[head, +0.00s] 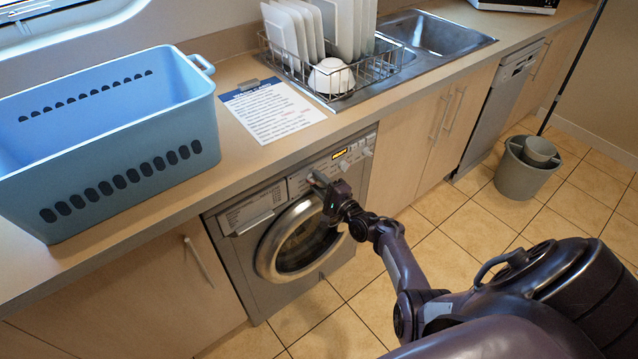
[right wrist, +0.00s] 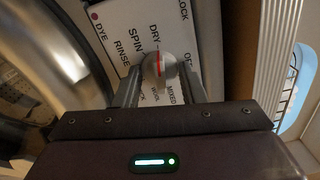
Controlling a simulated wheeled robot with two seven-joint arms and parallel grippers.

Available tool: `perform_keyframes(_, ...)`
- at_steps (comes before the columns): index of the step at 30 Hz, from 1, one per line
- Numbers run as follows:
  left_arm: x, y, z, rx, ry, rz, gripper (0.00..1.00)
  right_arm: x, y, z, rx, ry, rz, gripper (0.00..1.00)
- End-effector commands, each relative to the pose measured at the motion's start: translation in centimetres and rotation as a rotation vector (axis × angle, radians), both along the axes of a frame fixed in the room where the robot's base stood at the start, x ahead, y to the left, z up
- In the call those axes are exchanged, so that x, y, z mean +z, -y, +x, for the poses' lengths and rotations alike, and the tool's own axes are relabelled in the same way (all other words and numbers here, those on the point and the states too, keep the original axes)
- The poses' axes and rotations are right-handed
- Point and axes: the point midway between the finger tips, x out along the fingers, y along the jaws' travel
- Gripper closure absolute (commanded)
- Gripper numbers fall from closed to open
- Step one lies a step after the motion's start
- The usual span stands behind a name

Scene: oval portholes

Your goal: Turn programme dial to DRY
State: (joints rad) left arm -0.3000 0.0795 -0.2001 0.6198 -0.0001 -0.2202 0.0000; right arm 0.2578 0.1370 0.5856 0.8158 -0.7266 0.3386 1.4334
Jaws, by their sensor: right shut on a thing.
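The programme dial (right wrist: 151,70) is a round silver knob with a red line, on a white label panel in the right wrist view. Its red line runs roughly between the DRY word above and the WOOL word below. SPIN, RINSE and DYE are printed to the left of DRY. My right gripper (right wrist: 160,82) is shut on the dial, one finger on each side. In the head view, my right gripper (head: 318,182) is at the washing machine's (head: 232,262) front panel and hides the dial. My left gripper is not in view.
The round door (head: 296,240) is just below my right gripper. An orange-lit display (head: 340,154) and small knobs sit to the right on the panel. A blue basket (head: 120,150), a printed sheet (head: 270,108) and a dish rack (head: 372,82) stand on the worktop above.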

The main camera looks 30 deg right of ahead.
Motion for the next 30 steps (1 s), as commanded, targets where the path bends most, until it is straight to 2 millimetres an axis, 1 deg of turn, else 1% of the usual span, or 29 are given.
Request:
perform_keyframes(8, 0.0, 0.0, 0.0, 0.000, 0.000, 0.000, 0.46, -0.2, -0.2, 0.0, 0.003, -0.003, 0.004, 0.86)
perform_keyframes(9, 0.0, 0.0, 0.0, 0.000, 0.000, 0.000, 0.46, -0.2, -0.2, 0.0, 0.003, -0.003, 0.004, 0.58)
perform_keyframes(12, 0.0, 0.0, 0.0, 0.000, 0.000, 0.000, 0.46, -0.1, -0.1, 0.0, 0.001, -0.002, 0.003, 0.45)
perform_keyframes(13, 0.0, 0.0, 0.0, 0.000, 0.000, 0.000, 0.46, -0.1, -0.1, 0.0, 0.001, -0.002, 0.003, 0.42)
perform_keyframes(20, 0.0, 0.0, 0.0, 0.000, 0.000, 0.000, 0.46, 0.0, 0.0, 0.0, 0.000, 0.000, 0.001, 0.42)
perform_keyframes(23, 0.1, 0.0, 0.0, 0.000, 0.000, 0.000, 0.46, -0.1, 0.0, -0.5, -0.001, -0.001, 0.001, 0.42)
perform_keyframes(26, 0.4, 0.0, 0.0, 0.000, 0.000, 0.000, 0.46, -0.1, 0.1, -1.7, -0.001, -0.002, 0.001, 0.42)
perform_keyframes(30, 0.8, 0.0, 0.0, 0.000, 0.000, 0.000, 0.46, -0.1, 0.3, -4.3, 0.000, -0.003, 0.002, 0.42)
